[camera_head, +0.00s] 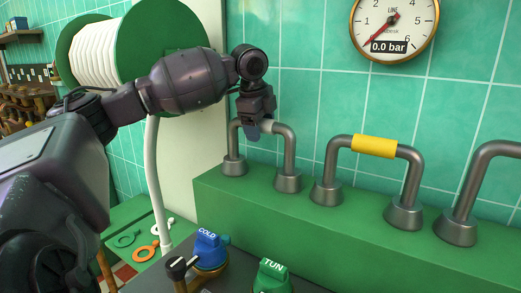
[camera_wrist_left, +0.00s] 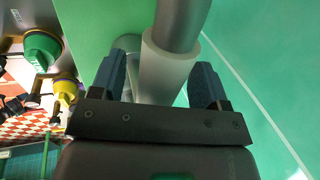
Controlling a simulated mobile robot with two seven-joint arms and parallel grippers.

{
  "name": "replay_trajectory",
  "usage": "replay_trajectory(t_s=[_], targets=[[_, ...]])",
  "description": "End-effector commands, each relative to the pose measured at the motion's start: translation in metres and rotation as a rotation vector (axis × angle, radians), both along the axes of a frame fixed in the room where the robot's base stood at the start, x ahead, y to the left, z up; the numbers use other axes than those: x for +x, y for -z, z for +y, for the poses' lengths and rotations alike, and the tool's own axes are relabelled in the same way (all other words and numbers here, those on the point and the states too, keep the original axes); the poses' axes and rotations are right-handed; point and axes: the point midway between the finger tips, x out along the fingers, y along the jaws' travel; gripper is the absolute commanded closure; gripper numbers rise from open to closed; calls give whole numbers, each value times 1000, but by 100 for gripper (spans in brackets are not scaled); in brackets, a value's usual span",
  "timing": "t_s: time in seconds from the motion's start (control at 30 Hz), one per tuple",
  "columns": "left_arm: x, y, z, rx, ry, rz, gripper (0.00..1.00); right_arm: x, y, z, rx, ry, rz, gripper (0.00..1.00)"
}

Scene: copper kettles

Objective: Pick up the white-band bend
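The white-band bend (camera_head: 288,155) is a grey metal pipe arch with two flared feet. It stands upright at the left end of the green ledge. Its white band (camera_head: 267,126) is partly hidden behind my left gripper (camera_head: 252,131) in the head view. In the left wrist view the band (camera_wrist_left: 168,68) lies between the two blue-grey fingers of my left gripper (camera_wrist_left: 161,78). The fingers are apart, with a gap visible on the left side of the band; contact on the right side cannot be told. My right gripper is not in view.
A yellow-band bend (camera_head: 374,146) and another grey bend (camera_head: 465,215) stand farther right on the green ledge (camera_head: 300,231). A tiled wall with a gauge (camera_head: 393,25) is close behind. A blue knob (camera_head: 209,249) and a green knob (camera_head: 273,276) are in front.

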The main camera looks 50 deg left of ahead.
Motion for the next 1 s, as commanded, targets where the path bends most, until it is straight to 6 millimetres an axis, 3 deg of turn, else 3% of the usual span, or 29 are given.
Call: replay_trajectory(t_s=[0.03, 0.3, 0.67, 1.0], targets=[[0, 0, 0, 0, 0, 0, 39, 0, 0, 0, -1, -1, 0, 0], [0, 0, 0, 0, 0, 1, 80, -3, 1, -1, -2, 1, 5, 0], [0, -7, 0, -1, 0, -5, 81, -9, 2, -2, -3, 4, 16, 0], [0, -50, -1, -3, 1, -10, 81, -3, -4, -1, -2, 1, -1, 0]])
